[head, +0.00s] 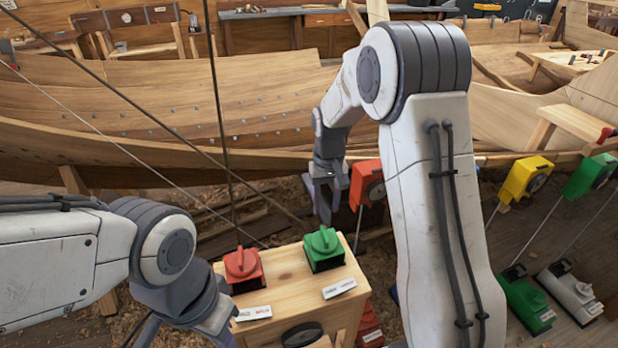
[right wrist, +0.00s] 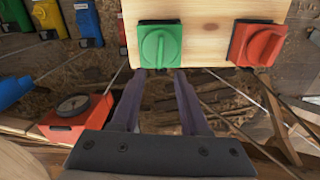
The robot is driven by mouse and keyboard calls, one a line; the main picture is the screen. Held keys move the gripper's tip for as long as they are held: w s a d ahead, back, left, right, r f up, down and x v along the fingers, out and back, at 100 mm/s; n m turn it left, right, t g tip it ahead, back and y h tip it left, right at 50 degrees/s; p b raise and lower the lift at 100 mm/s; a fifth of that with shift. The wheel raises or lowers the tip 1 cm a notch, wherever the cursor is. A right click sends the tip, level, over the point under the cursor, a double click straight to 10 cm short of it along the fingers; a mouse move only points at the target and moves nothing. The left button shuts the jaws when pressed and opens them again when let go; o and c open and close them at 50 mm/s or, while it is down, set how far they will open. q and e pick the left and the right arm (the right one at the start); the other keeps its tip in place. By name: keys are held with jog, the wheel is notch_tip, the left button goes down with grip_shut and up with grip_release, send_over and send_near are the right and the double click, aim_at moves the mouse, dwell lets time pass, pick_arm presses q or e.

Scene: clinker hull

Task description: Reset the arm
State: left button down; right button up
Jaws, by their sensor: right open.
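My right arm comes up from the bottom of the head view, and its gripper (head: 325,200) hangs behind the wooden box (head: 275,262). Its two fingers are apart with nothing between them. In the right wrist view, the right gripper (right wrist: 160,76) points toward the green rotary switch (right wrist: 160,44), its tips close to the switch's edge; I cannot tell if they touch. The green switch (head: 324,247) and the red switch (head: 243,267) sit on the box top. My left arm's grey wrist (head: 185,290) is beside the box at lower left; its fingers are not clearly seen.
A clinker hull (head: 200,105) runs across behind the box. Red (head: 366,184), yellow (head: 527,177) and green (head: 590,176) gauge units stand at the right on rods. Thin ropes cross the view near the box. Shavings cover the floor.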

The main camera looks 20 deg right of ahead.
jog(key=s+a+r+n, duration=0.2)
jog(key=s+a+r, duration=0.2)
jog(key=s+a, duration=0.35)
jog(key=s+a+r+n, duration=0.3)
jog(key=s+a, duration=0.4)
jog(key=s, duration=0.1)
jog(key=s+a+n+y, duration=0.1)
jog(key=s+n, duration=0.2)
jog(key=s, duration=1.1)
jog(key=shift+r, duration=0.4)
